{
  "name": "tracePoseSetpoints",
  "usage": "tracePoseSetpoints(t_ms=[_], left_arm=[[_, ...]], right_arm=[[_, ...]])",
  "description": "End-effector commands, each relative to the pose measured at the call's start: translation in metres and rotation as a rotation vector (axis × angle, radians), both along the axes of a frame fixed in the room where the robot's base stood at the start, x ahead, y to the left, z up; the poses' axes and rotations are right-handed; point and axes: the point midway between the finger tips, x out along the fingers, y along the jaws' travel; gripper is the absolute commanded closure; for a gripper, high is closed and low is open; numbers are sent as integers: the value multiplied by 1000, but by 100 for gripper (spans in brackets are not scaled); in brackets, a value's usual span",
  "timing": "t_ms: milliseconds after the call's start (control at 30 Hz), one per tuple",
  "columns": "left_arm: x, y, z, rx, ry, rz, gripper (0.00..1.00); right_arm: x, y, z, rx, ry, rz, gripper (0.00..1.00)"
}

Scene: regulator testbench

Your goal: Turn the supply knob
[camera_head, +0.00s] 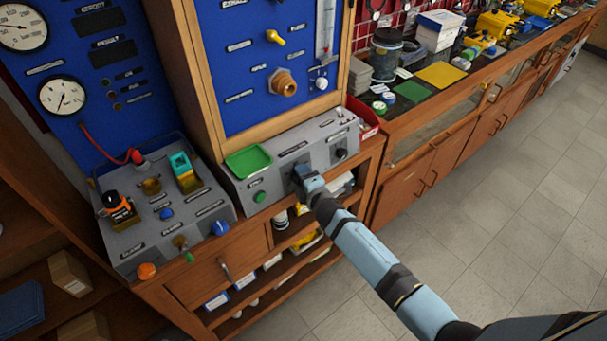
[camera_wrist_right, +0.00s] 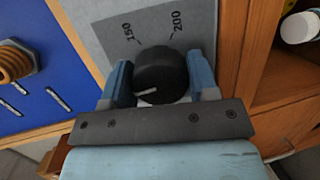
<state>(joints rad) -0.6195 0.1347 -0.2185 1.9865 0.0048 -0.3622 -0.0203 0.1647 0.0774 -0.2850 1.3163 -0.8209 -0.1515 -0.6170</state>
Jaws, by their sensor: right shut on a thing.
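The supply knob (camera_wrist_right: 160,77) is a round black dial with a white pointer mark, set in a grey panel (camera_wrist_right: 100,22) with the numbers 150 and 200 beside it in the right wrist view. My right gripper (camera_wrist_right: 161,84) is shut on this knob, one finger on each side. In the head view my right gripper (camera_head: 304,178) is at the front face of the grey control box (camera_head: 317,144), and it hides the knob there. My left gripper is not in view.
A green tray (camera_head: 249,161) lies on top of the box, and a green button (camera_head: 260,197) is on its front. Another black knob (camera_head: 340,153) is to the right of my gripper. A second grey box (camera_head: 200,220) with fittings stands left. Open shelves lie below.

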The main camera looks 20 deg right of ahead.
Motion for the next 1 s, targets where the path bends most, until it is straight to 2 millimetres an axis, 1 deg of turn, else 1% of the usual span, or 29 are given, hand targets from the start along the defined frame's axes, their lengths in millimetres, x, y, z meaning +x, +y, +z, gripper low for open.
tracePoseSetpoints(t_ms=[33, 100, 333, 867, 900, 1000], left_arm=[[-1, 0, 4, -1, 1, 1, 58], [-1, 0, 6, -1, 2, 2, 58], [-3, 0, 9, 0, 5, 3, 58], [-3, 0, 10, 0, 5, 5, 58], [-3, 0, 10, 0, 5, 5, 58], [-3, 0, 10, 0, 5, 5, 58]], right_arm=[[0, 0, 2, 24, 10, -5, 69], [0, 0, 2, 57, 22, -12, 69], [0, 0, 0, 127, 48, -28, 69], [0, 0, -1, 149, 55, -32, 69], [0, 0, -1, 148, 55, -32, 41], [0, 0, -1, 148, 55, -32, 20]])
